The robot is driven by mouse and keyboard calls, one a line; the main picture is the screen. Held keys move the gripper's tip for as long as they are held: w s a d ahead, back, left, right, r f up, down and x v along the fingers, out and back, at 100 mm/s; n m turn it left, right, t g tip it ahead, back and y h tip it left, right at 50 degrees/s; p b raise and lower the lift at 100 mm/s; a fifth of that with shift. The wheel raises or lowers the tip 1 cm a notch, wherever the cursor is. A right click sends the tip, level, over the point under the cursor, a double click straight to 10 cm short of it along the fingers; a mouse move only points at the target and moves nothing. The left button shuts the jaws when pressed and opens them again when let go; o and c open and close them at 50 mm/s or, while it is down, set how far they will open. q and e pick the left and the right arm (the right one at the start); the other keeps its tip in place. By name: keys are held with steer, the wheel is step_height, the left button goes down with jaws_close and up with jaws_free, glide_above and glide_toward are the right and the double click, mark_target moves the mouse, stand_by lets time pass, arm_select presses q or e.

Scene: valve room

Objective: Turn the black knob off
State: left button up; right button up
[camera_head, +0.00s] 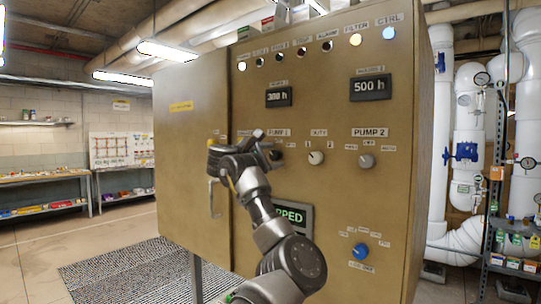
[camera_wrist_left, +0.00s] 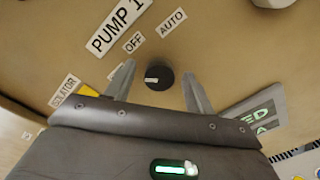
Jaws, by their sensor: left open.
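The black knob (camera_head: 277,155) is on the tan control panel below the PUMP 1 label. In the left wrist view the black knob (camera_wrist_left: 159,77) shows whole, its white mark pointing left toward a small label mostly hidden by a finger. The OFF label (camera_wrist_left: 133,43) is up and left of it, the AUTO label (camera_wrist_left: 172,21) above. My left gripper (camera_wrist_left: 158,72) is open, with one finger on each side of the knob and a visible gap to each; contact depth is unclear. In the head view my left gripper (camera_head: 265,148) partly covers the knob's surroundings. My right gripper is out of view.
White knobs for DUTY (camera_head: 316,157) and PUMP 2 (camera_head: 366,161) are to the right. A blue knob (camera_head: 360,251) is lower right. A green-lit display (camera_head: 294,215) is partly behind my left arm. A cabinet door handle (camera_head: 212,198) is at left.

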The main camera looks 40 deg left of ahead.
arm_select(q)
steer(key=shift+a, duration=0.1)
steer(key=c, duration=1)
steer(key=shift+f+m+b, duration=0.2)
steer(key=shift+m+b, duration=0.3)
steer(key=shift+b, duration=0.25)
steer(key=m+b, duration=0.2)
steer(key=shift+f+b, duration=0.1)
steer(key=shift+b, duration=0.25)
steer(key=m+b, duration=0.3)
steer(key=m, duration=0.1)
steer(key=shift+b, duration=0.35)
steer(key=shift+m, duration=0.6)
steer(key=shift+r+m+b, duration=0.2)
steer(key=shift+m+b, duration=0.1)
steer(key=shift+b, duration=0.15)
